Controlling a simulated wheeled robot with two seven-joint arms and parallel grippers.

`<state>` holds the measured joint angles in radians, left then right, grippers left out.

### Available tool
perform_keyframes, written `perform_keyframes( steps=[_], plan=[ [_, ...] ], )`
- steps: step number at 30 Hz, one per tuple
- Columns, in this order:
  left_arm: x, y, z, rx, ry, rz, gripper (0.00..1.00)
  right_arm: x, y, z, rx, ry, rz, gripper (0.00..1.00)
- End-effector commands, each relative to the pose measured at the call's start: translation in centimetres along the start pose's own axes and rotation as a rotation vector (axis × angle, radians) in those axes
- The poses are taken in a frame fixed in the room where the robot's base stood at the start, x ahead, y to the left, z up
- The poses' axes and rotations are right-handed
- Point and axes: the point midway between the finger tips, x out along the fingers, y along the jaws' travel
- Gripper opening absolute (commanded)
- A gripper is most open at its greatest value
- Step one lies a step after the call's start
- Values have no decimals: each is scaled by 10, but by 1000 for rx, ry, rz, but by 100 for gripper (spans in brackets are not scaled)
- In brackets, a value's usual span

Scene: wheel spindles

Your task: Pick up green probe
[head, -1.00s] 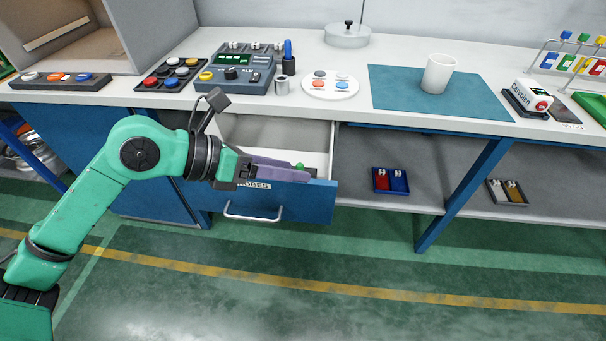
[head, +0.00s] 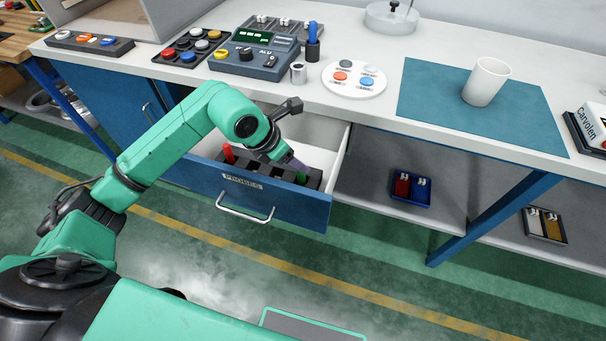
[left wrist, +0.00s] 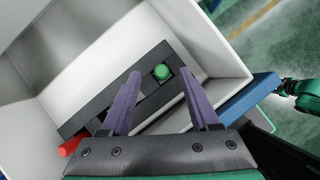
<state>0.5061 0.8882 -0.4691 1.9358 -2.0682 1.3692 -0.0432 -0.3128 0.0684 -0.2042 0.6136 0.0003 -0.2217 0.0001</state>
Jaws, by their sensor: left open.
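The green probe (left wrist: 161,72) stands in a dark slotted rack (left wrist: 98,108) inside the open drawer, its round green top showing in the left wrist view. In the head view a small green part of it (head: 301,177) shows beside my left gripper (head: 293,165). My left gripper is open, with its purple fingers (left wrist: 160,75) spread on either side of the probe's top in the left wrist picture. I cannot tell how far above it they are. A red probe (head: 228,153) is at the rack's left end. My right gripper is not in view.
The drawer's blue front (head: 260,197) has a handle, and its pale walls (head: 338,157) surround the rack. The worktop above carries a meter (head: 254,58), a round dish (head: 354,80) and a white cup (head: 486,81). A shelf with small trays (head: 410,188) lies to the right.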

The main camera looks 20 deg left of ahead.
Motion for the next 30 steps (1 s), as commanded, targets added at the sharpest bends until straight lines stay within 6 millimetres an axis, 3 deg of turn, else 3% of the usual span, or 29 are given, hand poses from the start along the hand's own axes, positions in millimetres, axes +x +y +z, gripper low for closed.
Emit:
perform_keyframes(
  steps=[7, 14, 15, 18, 20, 30],
  plan=[
    [43, -2, -3, -3, 1, -4, 62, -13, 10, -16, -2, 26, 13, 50],
    [52, -1, -4, -1, 1, 0, 62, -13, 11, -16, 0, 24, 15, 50],
    [51, -1, -4, -1, 1, 0, 58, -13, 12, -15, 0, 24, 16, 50],
    [51, -1, -4, -1, 1, -1, 20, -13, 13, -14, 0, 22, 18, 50],
    [51, -1, -4, -1, 1, -1, 0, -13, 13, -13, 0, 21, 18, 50],
    [49, -1, -3, 0, 0, 0, 0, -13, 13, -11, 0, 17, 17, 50]
  ],
)
